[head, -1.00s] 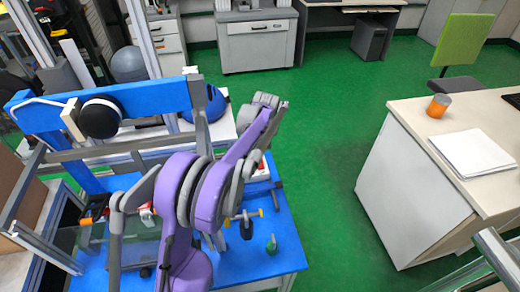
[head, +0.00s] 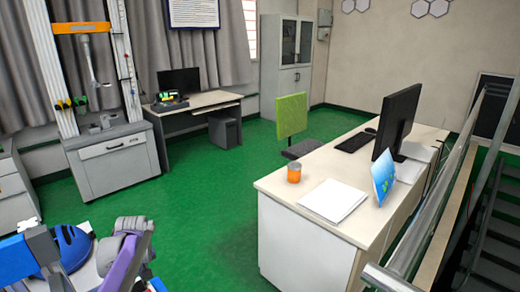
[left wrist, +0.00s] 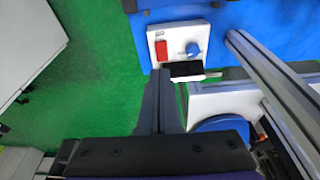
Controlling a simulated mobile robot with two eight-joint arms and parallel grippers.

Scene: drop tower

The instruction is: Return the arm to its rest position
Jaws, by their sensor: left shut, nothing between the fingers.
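My left arm (head: 122,262), purple and grey, shows only in part at the bottom left of the head view. Most of it is cut off by the lower edge. My left gripper (left wrist: 160,76) shows in the left wrist view as dark grey fingers, closed together and holding nothing. It is near a white control box (left wrist: 182,44) with a red switch and a blue knob, on a blue surface. I cannot tell the gap between the fingertips and the box. My right gripper is in no view.
Beside the arm in the head view are a blue helmet-like object (head: 72,246) and a blue beam (head: 17,262). A metal rail (left wrist: 272,75) runs close by in the wrist view. A desk (head: 300,235) stands at right, with green floor (head: 205,225) clear between.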

